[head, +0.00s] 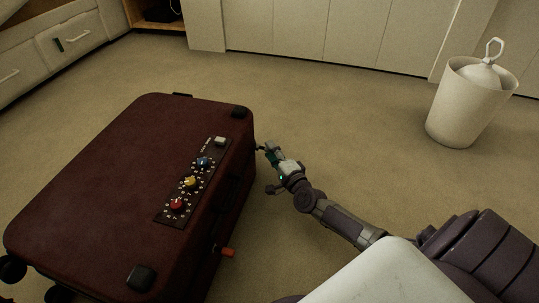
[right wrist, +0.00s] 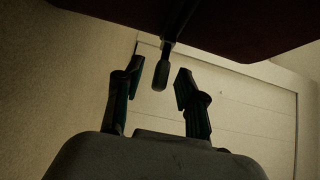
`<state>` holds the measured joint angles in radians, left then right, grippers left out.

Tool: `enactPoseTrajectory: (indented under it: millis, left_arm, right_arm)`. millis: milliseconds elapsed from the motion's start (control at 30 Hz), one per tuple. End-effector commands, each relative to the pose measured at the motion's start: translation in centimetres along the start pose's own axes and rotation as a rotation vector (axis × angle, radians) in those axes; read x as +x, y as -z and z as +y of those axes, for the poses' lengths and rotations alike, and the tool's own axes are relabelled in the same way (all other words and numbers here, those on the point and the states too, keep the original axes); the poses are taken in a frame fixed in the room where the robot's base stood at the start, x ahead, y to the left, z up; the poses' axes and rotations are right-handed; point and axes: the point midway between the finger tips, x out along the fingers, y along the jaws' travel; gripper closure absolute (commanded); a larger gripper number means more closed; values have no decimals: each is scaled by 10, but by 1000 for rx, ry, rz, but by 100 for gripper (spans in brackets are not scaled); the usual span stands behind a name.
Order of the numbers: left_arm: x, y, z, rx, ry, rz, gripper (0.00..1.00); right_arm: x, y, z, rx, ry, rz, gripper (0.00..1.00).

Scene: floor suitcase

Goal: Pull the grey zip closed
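The dark red suitcase (head: 110,170) lies on the floor at the left of the head view. My right gripper (head: 265,168) is beside its right side, near the far right corner. In the right wrist view a grey pull tab (right wrist: 160,77) hangs from a thin stem under the dark suitcase edge. The fingers of the right gripper (right wrist: 158,86) stand open on both sides of this tab, with gaps visible. The zip's track and teeth cannot be made out. My left gripper is not in view.
A panel (head: 168,214) with red, yellow and blue knobs is on the suitcase top. An orange tab (head: 229,252) sticks out from its right side, nearer me. A white bin (head: 460,115) stands at the right. Carpet between suitcase and cabinets (head: 330,35) is clear.

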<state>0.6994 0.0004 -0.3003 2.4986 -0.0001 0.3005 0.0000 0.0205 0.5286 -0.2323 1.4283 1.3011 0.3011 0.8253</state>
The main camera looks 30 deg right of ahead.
Motion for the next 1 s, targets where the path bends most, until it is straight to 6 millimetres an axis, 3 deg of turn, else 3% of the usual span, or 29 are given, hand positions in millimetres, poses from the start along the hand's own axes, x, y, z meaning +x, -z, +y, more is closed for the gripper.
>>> enactPoseTrajectory:
  millis: [200,467,700,1000]
  left_arm:
    - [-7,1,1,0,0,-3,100]
    - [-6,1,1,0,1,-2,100]
    - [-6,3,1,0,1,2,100]
    - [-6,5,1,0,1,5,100]
  right_arm:
    - [15,0,0,0,0,0,60]
    - [15,0,-1,0,0,0,60]
    - [15,0,0,0,0,0,100]
    - [15,0,0,-1,-1,-1,100]
